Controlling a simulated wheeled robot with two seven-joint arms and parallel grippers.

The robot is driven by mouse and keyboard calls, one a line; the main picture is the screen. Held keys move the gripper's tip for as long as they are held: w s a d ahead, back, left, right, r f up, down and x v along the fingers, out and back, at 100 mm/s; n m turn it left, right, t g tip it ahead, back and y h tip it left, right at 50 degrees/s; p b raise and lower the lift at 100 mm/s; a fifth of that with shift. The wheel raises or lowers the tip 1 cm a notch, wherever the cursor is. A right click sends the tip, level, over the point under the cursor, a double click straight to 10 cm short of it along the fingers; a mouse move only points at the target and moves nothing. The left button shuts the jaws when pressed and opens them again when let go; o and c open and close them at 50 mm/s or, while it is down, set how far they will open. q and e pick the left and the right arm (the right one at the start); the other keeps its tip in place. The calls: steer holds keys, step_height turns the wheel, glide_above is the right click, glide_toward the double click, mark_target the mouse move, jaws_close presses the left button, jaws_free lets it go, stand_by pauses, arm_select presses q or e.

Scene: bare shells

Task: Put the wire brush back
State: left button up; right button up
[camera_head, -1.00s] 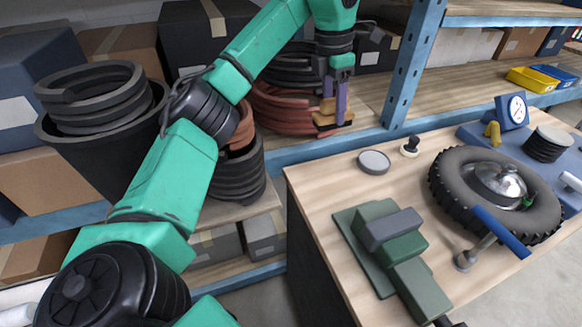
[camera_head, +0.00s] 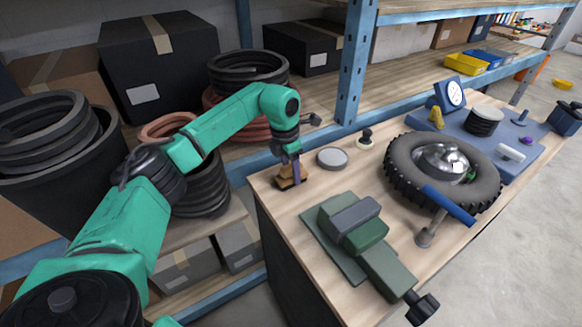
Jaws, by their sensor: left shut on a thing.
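My left gripper (camera_head: 291,158) points down over the back left corner of the wooden workbench (camera_head: 285,208). It is shut on the wire brush (camera_head: 291,183), a small brown wooden block with a dark underside. The brush is partly hidden by the fingers. It is at or just above the bench top; I cannot tell whether it touches. My right gripper is not in view.
A grey round disc (camera_head: 332,158) and a small dark-knobbed stamp (camera_head: 366,138) lie right of the brush. A green vise (camera_head: 365,240) stands in front, a tire (camera_head: 443,172) further right. A blue shelf post (camera_head: 354,65) rises behind.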

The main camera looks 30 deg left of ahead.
mark_target(285, 167)
arm_select(q)
steer(key=shift+w, duration=0.1)
steer(key=shift+a+f, duration=0.2)
steer(key=o, duration=1.2)
steer(key=shift+o, duration=0.5)
steer(key=shift+d+r, duration=0.1)
step_height(285, 167, up, 12)
steer(key=s+b, duration=0.1)
steer(key=b, duration=0.2)
steer(key=shift+s+a, duration=0.2)
steer(key=shift+a, duration=0.2)
